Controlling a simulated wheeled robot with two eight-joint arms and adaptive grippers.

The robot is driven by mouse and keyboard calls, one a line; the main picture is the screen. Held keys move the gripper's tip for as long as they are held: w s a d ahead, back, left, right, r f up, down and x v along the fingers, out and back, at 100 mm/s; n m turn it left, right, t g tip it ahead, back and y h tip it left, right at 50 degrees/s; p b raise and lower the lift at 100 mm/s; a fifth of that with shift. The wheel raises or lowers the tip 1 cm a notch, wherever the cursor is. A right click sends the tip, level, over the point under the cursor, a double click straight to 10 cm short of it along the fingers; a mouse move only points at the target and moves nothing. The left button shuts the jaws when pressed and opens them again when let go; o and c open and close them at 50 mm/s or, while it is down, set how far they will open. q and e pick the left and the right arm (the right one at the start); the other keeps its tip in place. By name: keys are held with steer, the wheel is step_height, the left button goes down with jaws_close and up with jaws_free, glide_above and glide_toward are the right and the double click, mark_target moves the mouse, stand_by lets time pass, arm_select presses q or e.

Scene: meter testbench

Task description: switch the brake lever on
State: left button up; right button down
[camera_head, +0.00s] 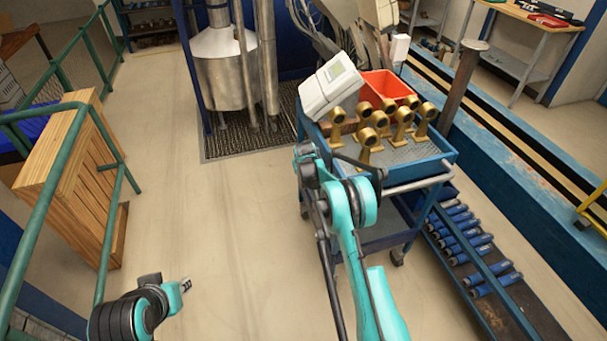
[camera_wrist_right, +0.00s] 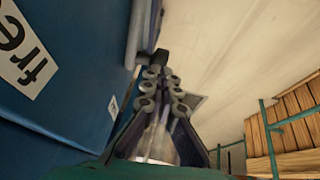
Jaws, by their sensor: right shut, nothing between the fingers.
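My right gripper (camera_wrist_right: 162,78) is shut and empty in the right wrist view. Its fingertips are close to a blue panel (camera_wrist_right: 60,105) with a white label (camera_wrist_right: 26,50) reading "fre", partly cut off. A grey bar with a dark end (camera_wrist_right: 137,35) runs beside the panel, just past the fingertips; I cannot tell whether this is the brake lever, or whether they touch. No brake lever is clear there. My left gripper (camera_head: 185,285) is low at left over the floor, away from the cart.
The cart carries several brass meters (camera_head: 371,138), an orange bin (camera_head: 385,88) and a white device (camera_head: 330,87). A lower rack of blue-handled tools (camera_head: 464,237) stands to its right. A wooden crate (camera_head: 75,180) and green railing (camera_head: 92,60) are at left. The middle floor is clear.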

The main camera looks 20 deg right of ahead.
stand_by(0.5)
steer(key=shift+r, duration=0.2)
steer(key=w+p+v, duration=0.1)
steer(key=p+v, duration=0.4)
steer(key=v, duration=0.8)
steer(key=shift+s+r, duration=0.15)
steer(key=shift+r, duration=0.35)
